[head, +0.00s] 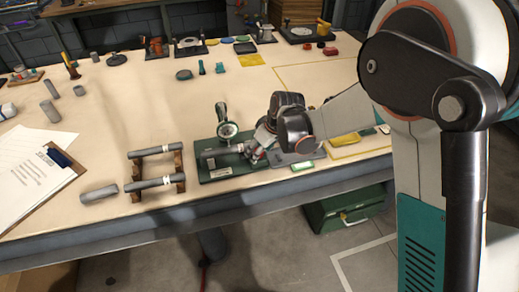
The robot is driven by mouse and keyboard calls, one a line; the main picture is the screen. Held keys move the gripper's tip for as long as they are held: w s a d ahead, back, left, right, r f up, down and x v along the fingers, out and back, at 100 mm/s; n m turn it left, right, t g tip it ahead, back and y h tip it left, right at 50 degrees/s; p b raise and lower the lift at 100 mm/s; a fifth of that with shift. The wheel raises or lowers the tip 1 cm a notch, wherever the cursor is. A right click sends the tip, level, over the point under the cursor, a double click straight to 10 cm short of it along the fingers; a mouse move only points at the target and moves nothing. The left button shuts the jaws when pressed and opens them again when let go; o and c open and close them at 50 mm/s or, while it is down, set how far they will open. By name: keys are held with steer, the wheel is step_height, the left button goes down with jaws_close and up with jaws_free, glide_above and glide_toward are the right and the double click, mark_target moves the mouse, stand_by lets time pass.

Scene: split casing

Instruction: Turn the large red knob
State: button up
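A dark green base plate (215,175) lies near the front edge of the table, carrying a grey cylindrical casing (222,152) and an upright round part with a pale face (228,130). My gripper (257,152) is low over the right end of this assembly. A small patch of red (259,155) shows right at my gripper; I cannot tell whether it is the large red knob. My gripper and wrist hide much of that end. The fingers are too small and covered to tell whether they are open or touching anything.
A rack with grey bars (155,183) stands left of the plate, with a loose grey cylinder (99,193) and a clipboard (40,180) farther left. A yellow piece (344,139) lies to the right. Several small parts line the back. The table's middle is clear.

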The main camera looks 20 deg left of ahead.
steer(key=c, duration=1.1)
steer(key=shift+o, duration=0.2)
steer(key=shift+m, duration=0.4)
steer(key=m+t+h, duration=0.1)
steer(key=m, duration=0.2)
steer(key=shift+s+a+m, duration=0.1)
steer(key=shift+m, duration=0.2)
steer(key=m+t+h, duration=0.1)
steer(key=m, duration=0.3)
steer(key=shift+a+b, duration=0.1)
steer(key=shift+b, duration=0.2)
steer(key=shift+m+h, duration=0.3)
steer(key=o, duration=1.1)
steer(key=shift+c, duration=0.2)
